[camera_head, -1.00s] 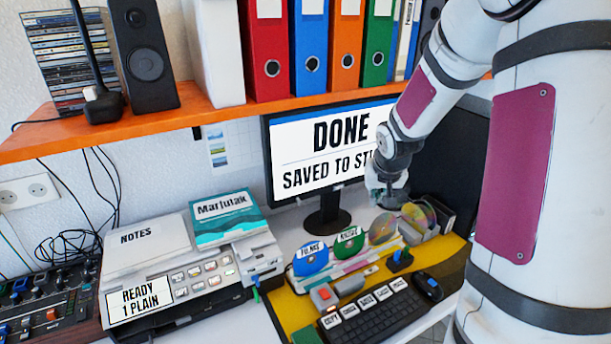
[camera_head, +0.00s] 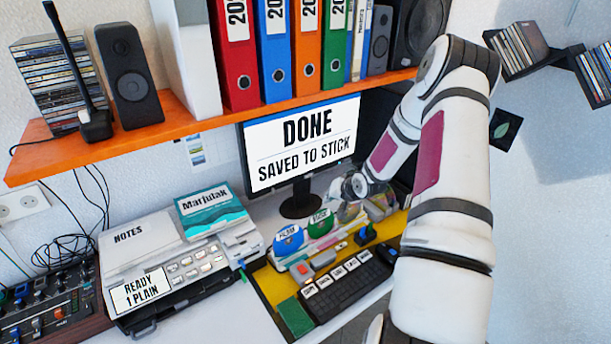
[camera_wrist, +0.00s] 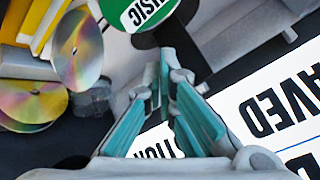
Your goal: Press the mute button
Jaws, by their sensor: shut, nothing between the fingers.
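No label reading "mute" is legible, so I cannot tell which button is the mute button. A red button on a grey box (camera_head: 304,272) sits left of the black keyboard (camera_head: 345,285), whose white key labels are too small to read surely. A desk microphone (camera_head: 95,124) with a square base stands on the orange shelf; any button on it is unclear. My gripper (camera_wrist: 164,62) is shut and empty. In the head view it hangs in front of the monitor, above the discs, partly hidden by my wrist. In the wrist view a green "MUSIC" label (camera_wrist: 145,12) lies just beyond the fingertips.
The monitor (camera_head: 262,165) reads "DONE SAVED TO STICK". The orange shelf (camera_head: 165,132) carries speakers and binders. A printer-like device (camera_head: 150,290) and a mixer (camera_head: 45,310) stand left. Loose discs (camera_wrist: 80,50) and the blue (camera_head: 288,240) and green holders crowd the desk.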

